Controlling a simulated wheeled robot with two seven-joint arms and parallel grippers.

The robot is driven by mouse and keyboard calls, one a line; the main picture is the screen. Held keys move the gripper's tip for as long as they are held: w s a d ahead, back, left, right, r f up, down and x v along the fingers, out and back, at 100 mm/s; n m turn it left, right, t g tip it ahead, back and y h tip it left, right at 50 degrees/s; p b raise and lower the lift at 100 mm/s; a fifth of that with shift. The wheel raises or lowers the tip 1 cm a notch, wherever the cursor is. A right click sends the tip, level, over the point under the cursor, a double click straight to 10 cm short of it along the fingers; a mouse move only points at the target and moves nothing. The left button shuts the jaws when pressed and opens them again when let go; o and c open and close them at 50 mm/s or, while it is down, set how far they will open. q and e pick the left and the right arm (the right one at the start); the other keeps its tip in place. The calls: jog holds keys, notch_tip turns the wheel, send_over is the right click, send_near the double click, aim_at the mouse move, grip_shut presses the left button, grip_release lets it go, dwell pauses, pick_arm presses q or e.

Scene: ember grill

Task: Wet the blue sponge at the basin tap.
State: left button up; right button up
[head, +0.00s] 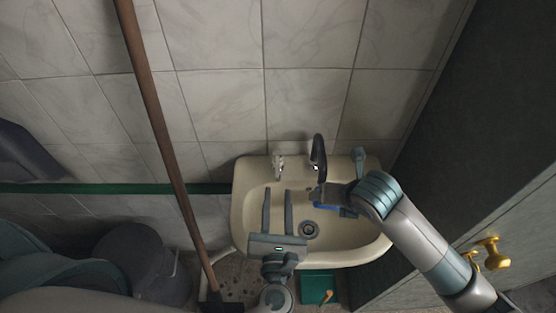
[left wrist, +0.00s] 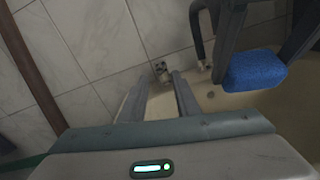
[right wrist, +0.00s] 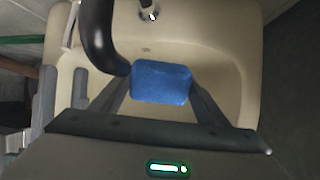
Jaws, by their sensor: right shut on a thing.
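The cream basin (head: 246,215) is fixed to the tiled wall, with a dark curved tap spout (head: 319,152) at its back. A chrome tap handle (head: 279,165) stands left of the spout, and it also shows in the left wrist view (left wrist: 160,71). My right gripper (head: 323,198) is shut on the blue sponge (right wrist: 162,82) over the bowl. The sponge is near the spout; I cannot tell if it is directly under the outlet. No water stream shows. My left gripper (head: 277,192) is open and empty, its fingers pointing toward the chrome handle, apart from it.
A brown pole (head: 160,110) leans on the wall left of the basin. A dark panel (head: 480,130) stands on the right, with a gold knob (head: 490,254) below it. A green box (head: 313,287) is below the basin. The two grippers are close together over the bowl.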

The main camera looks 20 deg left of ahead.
aim_at(278, 156)
pick_arm(q)
jog(key=x, duration=1.2)
dwell(0.3)
grip_shut()
